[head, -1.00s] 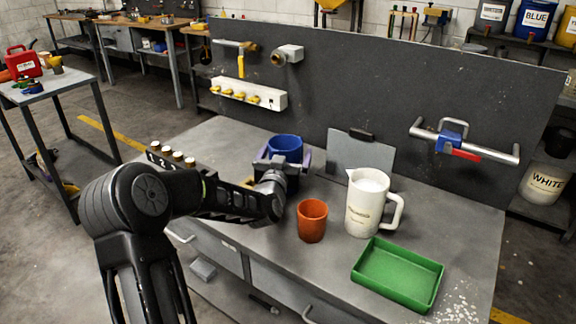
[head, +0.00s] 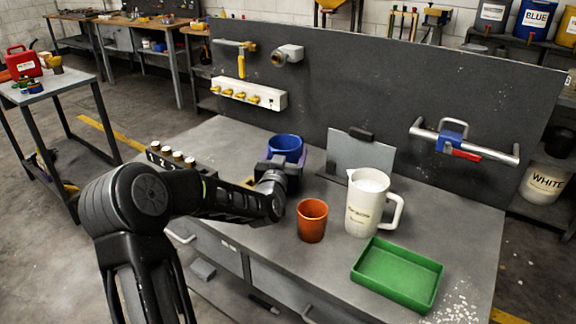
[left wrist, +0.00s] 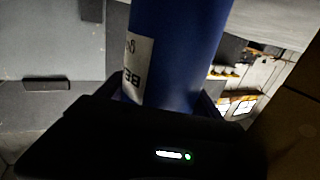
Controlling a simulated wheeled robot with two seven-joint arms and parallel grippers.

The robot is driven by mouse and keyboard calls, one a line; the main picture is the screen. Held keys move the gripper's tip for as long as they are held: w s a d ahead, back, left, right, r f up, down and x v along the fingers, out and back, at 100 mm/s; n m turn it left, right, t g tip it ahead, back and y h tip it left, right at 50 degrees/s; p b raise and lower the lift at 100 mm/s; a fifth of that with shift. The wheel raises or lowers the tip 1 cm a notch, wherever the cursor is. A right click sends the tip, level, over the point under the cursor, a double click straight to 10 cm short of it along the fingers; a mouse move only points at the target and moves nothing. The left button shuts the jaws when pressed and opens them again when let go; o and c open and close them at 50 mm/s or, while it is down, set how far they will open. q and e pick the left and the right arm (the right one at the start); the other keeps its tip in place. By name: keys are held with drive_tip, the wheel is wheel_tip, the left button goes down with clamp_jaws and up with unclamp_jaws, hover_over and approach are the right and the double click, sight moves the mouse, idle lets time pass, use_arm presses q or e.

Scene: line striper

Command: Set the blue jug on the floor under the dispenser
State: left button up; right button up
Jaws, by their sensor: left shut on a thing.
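The blue jug (head: 286,147) stands upright on the grey bench, toward its back left. In the left wrist view its blue wall and a white, partly readable label (left wrist: 137,68) fill the upper middle. My left gripper (head: 279,170) is shut on the blue jug, with its dark fingers around the body; the arm hides the jug's lower part. A pipe with a blue valve body and red lever (head: 462,154) is on the back panel at right; I cannot tell whether it is the dispenser. My right gripper is not in view.
An orange cup (head: 312,221), a white pitcher (head: 366,205) and a green tray (head: 397,277) stand right of the jug. A grey plate (head: 360,158) leans behind them. Numbered bottles (head: 172,157) stand at left. Open concrete floor (head: 60,240) lies left of the bench.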

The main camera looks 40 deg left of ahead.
use_arm(q)
drive_tip(key=shift+c, duration=0.6)
drive_tip(key=shift+r, duration=0.15)
wheel_tip(320, 180, up, 10)
idle(0.4)
